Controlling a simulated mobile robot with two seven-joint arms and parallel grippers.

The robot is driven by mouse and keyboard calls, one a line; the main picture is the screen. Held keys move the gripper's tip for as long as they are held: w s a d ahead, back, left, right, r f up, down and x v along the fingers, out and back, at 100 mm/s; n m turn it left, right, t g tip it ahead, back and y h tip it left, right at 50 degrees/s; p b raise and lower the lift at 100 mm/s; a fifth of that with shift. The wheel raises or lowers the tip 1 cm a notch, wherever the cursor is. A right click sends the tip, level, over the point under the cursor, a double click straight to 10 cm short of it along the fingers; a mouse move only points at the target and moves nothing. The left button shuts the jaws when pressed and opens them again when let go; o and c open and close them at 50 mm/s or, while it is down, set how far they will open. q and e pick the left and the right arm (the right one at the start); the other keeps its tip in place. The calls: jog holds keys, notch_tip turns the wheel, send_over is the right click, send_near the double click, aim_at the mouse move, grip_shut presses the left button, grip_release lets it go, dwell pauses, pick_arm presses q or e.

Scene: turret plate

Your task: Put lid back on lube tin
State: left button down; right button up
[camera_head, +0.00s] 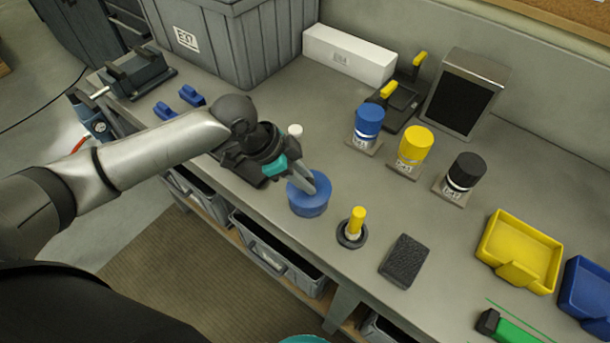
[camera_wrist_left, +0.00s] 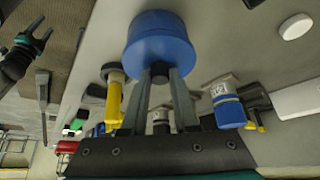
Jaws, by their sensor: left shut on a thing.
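The blue round lube tin (camera_head: 308,206) stands near the front edge of the bench, and a blue round body also shows in the left wrist view (camera_wrist_left: 160,35). My left gripper (camera_head: 314,190) comes down over it from the left. Its fingers are shut on a small dark knob (camera_wrist_left: 159,70) at the top of the blue body, which I take as the lid's knob. I cannot tell whether the lid is seated on the tin or just above it. My right gripper (camera_wrist_left: 38,36) shows small in the left wrist view, away from the bench, with its fingers apart and empty.
A yellow-handled brush (camera_head: 356,222) in a dark round base and a black sponge block (camera_head: 405,260) stand right of the tin. Blue, yellow (camera_head: 416,143) and black capped bottles stand behind. A small white cylinder (camera_head: 295,130) is beyond my left gripper.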

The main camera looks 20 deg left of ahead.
pick_arm(q)
jog(key=shift+f+p, duration=0.2)
jog(key=shift+p, duration=0.75)
dwell(1.6)
jog(key=shift+c, duration=0.6)
grip_release()
jog(key=shift+r, duration=0.15)
dwell(0.3)
jog(key=shift+r+p, duration=3.4)
jog(key=shift+p, duration=0.45)
grip_shut()
